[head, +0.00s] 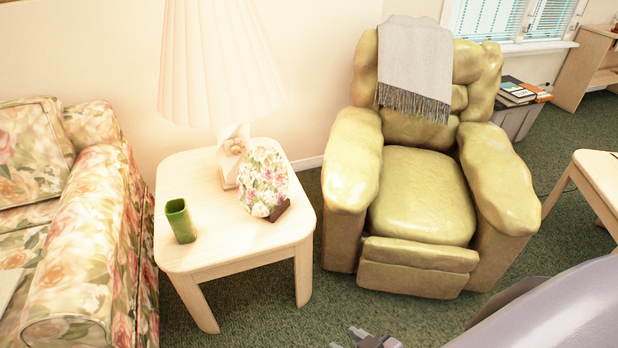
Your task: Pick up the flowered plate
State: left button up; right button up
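The flowered plate (264,181) has pink and white blooms with green leaves. It stands tilted upright on a small dark stand (279,211) on the light wooden side table (212,262). My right gripper (346,339) is at the bottom edge of the head view, low in front of the table and armchair and well apart from the plate. Two tips show with a gap between them and nothing seen in it; part of the gripper is cut off. My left gripper is not in view.
A lamp (215,70) with a pleated shade stands close behind the plate. A green cup (180,220) stands at the table's front left. A floral sofa (85,240) is left of the table, a green armchair (420,195) right. Carpet (255,318) in front is clear.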

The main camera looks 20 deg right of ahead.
aim_at(261, 178)
jog(key=z, duration=0.45)
jog(key=i+l, duration=0.2)
jog(key=i, duration=0.3)
jog(key=i+l+z, duration=0.15)
jog(key=i, duration=0.35)
jog(key=i+l, duration=0.25)
jog(key=i, duration=0.25)
jog(key=z, duration=0.05)
